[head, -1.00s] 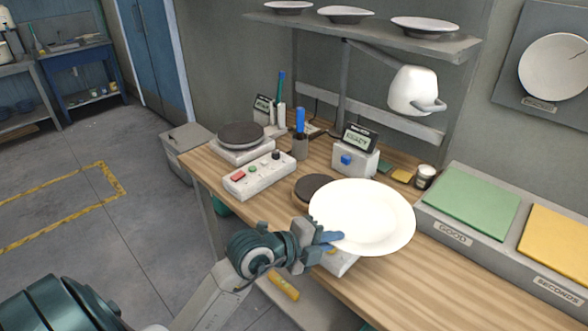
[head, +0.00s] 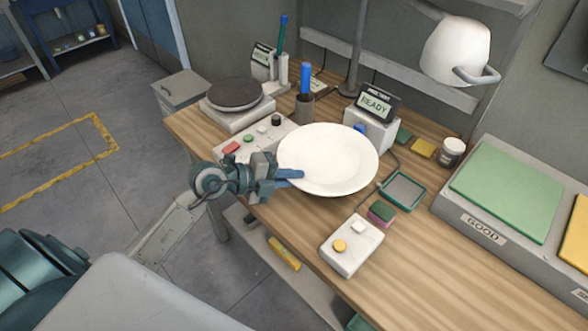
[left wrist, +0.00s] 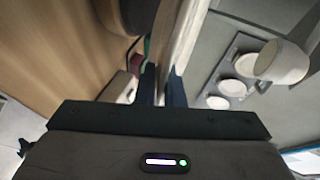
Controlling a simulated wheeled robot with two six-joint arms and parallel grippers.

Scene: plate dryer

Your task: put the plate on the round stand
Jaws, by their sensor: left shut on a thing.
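My left gripper (head: 290,178) is shut on the near-left rim of a white plate (head: 328,158). It holds the plate over the middle of the wooden bench, with the upper face toward the head camera. In the left wrist view the plate (left wrist: 182,45) shows edge-on between the fingers. The dark round stand seen earlier is hidden behind the plate in the head view; a dark round edge beside the plate in the left wrist view (left wrist: 128,14) may be it. Another dark round disc (head: 236,93) sits on a white base at the back left. My right gripper is not in view.
A button panel (head: 233,149), a pen cup (head: 305,108) and a box reading READY (head: 372,130) stand close around the plate. A white button box (head: 351,246), green tray (head: 403,191) and GOOD bin (head: 470,224) are to the right. A lamp (head: 455,50) hangs above.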

